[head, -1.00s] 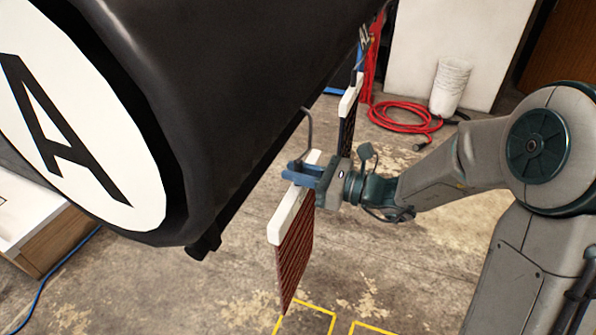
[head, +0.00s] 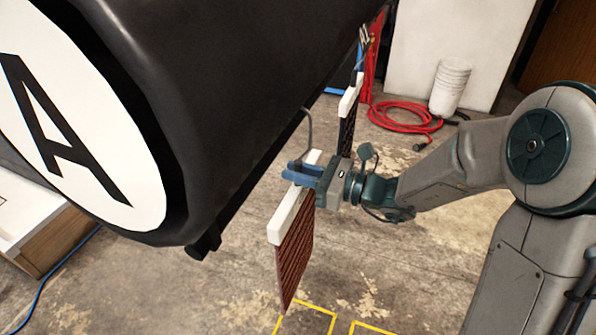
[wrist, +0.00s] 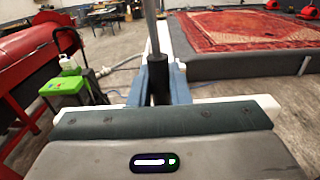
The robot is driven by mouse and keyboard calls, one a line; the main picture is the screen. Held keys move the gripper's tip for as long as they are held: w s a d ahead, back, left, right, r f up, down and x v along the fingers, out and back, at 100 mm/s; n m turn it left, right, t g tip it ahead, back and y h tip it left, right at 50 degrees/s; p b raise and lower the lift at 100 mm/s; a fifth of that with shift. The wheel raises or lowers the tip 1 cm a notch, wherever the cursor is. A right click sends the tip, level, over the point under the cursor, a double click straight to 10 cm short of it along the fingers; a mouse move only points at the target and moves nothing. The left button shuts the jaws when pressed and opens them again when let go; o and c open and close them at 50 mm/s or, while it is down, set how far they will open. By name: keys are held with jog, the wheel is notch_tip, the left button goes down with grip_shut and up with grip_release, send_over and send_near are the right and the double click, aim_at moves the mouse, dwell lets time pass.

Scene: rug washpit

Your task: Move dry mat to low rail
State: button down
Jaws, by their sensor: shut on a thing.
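A red-brown mat (head: 294,258) hangs from a white bar (head: 287,218) with a grey hook rising from it. In the head view my gripper (head: 303,172) is shut on this hanger at the base of the hook. A second, dark mat (head: 346,128) hangs on a white bar farther back. I cannot make out the low rail.
A big black drum (head: 230,60) marked A fills the upper left, close beside the hanger. A red hose (head: 400,116) and white buckets (head: 451,88) stand behind. Yellow floor lines (head: 310,306) lie below. The wrist view shows a patterned rug (wrist: 235,30) on a platform and a green-and-black machine (wrist: 68,88).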

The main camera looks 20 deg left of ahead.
jog(key=shift+r, duration=0.1)
jog(key=shift+r+p, duration=1.85)
jog(key=shift+r, duration=0.3)
jog(key=shift+d, duration=0.1)
jog(key=s+d+p, duration=0.1)
jog(key=d+p, duration=0.1)
jog(key=d, duration=1.2)
jog(key=shift+d, duration=0.4)
jog(key=shift+f, duration=0.1)
